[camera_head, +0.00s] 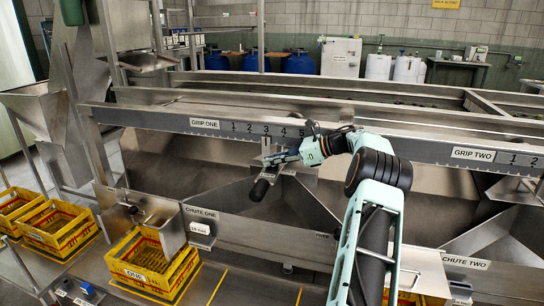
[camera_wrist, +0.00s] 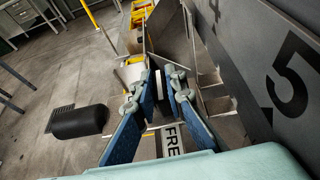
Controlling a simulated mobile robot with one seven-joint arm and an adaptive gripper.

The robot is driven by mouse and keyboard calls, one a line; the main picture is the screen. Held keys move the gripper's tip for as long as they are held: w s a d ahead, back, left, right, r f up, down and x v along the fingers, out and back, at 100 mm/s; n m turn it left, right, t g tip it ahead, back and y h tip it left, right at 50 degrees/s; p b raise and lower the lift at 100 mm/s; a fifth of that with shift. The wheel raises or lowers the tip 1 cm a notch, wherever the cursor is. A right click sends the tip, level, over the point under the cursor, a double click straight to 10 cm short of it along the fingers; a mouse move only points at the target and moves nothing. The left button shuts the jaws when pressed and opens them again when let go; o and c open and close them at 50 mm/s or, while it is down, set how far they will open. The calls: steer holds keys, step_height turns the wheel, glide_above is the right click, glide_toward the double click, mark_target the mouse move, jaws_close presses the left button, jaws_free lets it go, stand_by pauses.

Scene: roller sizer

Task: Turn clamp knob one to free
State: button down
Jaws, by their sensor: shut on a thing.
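My gripper (camera_head: 284,157) reaches the rail marked GRIP ONE from the right, below the 4 and 5 of its scale. In the wrist view its two blue-padded fingers (camera_wrist: 160,88) are shut around a small dark part, which I take to be clamp knob one (camera_wrist: 158,84); the fingers hide most of it. A label reading FRE (camera_wrist: 172,139), partly covered, shows just below the fingers. A black cylindrical handle (camera_head: 261,189) hangs below the gripper, and it also shows at left in the wrist view (camera_wrist: 78,122). The knob's turn angle cannot be read.
The GRIP ONE rail (camera_head: 222,127) runs close beside my gripper. Chute one (camera_head: 202,214) and a yellow crate marked ONE (camera_head: 135,275) stand at lower left. The GRIP TWO label (camera_head: 472,154) and chute two (camera_head: 464,262) are to the right.

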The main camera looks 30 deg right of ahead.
steer(key=shift+a+f, duration=0.1)
steer(key=shift+f, duration=0.15)
steer(key=c, duration=2)
jaws_free()
steer(key=shift+o, duration=0.2)
steer(key=shift+r, duration=0.1)
steer(key=shift+s+d+r, duration=0.1)
steer(key=shift+d, duration=0.1)
steer(key=v, duration=1.1)
steer(key=shift+s+d, duration=0.2)
steer(key=shift+s, duration=0.05)
steer(key=shift+r, duration=0.1)
